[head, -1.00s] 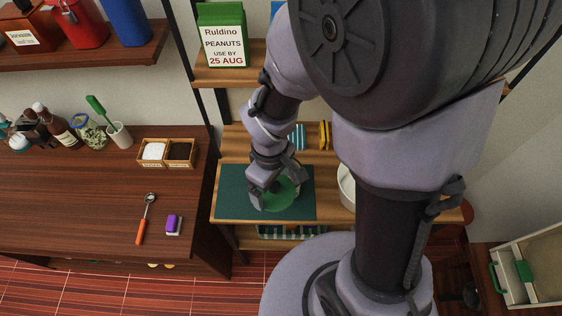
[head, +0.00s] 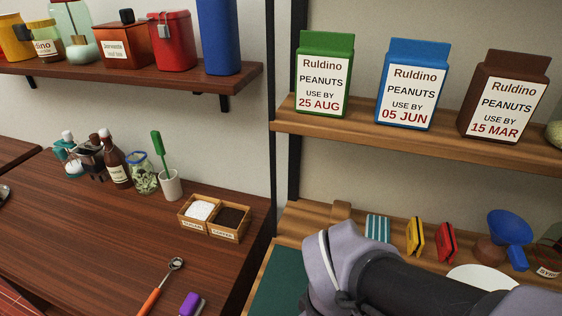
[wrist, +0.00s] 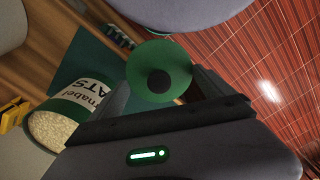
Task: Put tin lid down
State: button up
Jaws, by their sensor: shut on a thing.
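The tin lid (wrist: 150,57) is a round green disc with a dark knob in the wrist view. My gripper (wrist: 159,84) is shut on the lid, at the knob. An open tin (wrist: 62,120) with a green and white label and pale oats inside stands to the left of the gripper. Part of a dark green mat (wrist: 78,62) shows behind the tin; it also shows at the bottom of the head view (head: 277,286). I cannot tell whether the lid touches any surface. In the head view the gripper and lid are out of sight.
Peanut cartons, green (head: 324,75), blue (head: 411,84) and brown (head: 502,96), stand on the upper shelf. Striped, yellow and red items and a blue funnel (head: 509,228) sit below. The dark counter (head: 75,235) at left holds bottles, small boxes and a scoop (head: 160,288).

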jog(key=w+p, duration=0.1)
jog(key=p, duration=0.1)
jog(key=w+p, duration=0.1)
jog(key=p, duration=0.2)
jog(key=w+a+r+p, duration=0.1)
jog(key=w+p, duration=0.1)
jog(key=shift+a+r+p, duration=0.1)
jog(key=shift+p, duration=0.2)
jog(key=shift+w+a+p, duration=0.1)
jog(key=shift+w+p, duration=0.15)
jog(key=shift+p, duration=0.7)
send_over(286, 288)
notch_tip(286, 288, down, 2)
jog(key=shift+s+f, duration=0.15)
jog(key=shift+f, duration=0.1)
jog(key=f+b, duration=0.4)
jog(key=shift+w+a, duration=0.1)
jog(key=shift+w, duration=0.15)
jog(key=shift+r+p, duration=0.25)
jog(key=shift+p, duration=0.05)
jog(key=shift+f, duration=0.15)
jog(key=o, duration=1)
jog(key=shift+o, duration=0.2)
